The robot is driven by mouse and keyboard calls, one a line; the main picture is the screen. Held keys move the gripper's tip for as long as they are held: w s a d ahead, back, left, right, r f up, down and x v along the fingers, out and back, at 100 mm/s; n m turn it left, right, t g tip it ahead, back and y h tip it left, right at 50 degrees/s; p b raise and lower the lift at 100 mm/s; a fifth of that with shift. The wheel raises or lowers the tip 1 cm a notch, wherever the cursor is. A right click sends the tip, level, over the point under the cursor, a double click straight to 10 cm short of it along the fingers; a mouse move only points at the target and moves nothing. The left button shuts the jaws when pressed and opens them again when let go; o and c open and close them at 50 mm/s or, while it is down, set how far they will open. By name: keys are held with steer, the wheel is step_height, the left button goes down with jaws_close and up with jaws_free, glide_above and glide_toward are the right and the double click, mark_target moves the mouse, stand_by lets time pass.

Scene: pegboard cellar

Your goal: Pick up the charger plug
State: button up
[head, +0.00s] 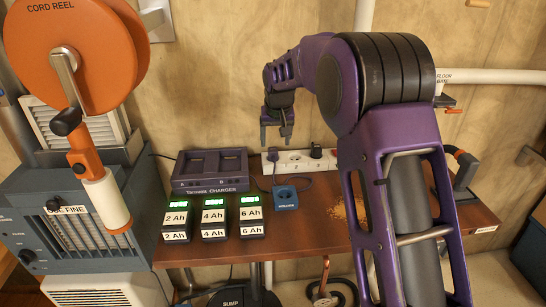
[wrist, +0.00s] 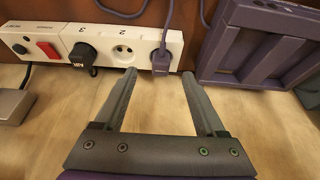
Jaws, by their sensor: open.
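The charger plug (wrist: 161,61) is small and purple-grey with a cord. It sits in the end socket of the white power strip (wrist: 122,52), beside the charger. It shows small in the head view (head: 271,156), on the strip's left end. My gripper (wrist: 158,74) is open and empty. In the wrist view its fingertips stand on either side of the plug, which shows between and just beyond them. I cannot tell how far they are from it. In the head view my gripper (head: 277,141) points down over the strip's left part.
A black plug (wrist: 84,54) sits in socket 3, near a red switch (wrist: 47,50). The purple charger (head: 210,171) stands left of the strip. Several batteries (head: 213,218) and a blue device (head: 286,197) lie in front. A cord reel (head: 75,55) stands at left.

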mark_target(273, 151)
steer(key=shift+w+a+r+x, duration=0.1)
steer(key=shift+w+x, duration=0.05)
steer(key=shift+x, duration=0.95)
steer(key=shift+w+a+r+x, duration=0.1)
steer(key=shift+w+x, duration=0.05)
steer(key=shift+x, duration=0.95)
steer(key=shift+w+a+x, duration=0.1)
steer(key=shift+w+x, duration=0.05)
steer(key=shift+x, duration=0.95)
jaws_close()
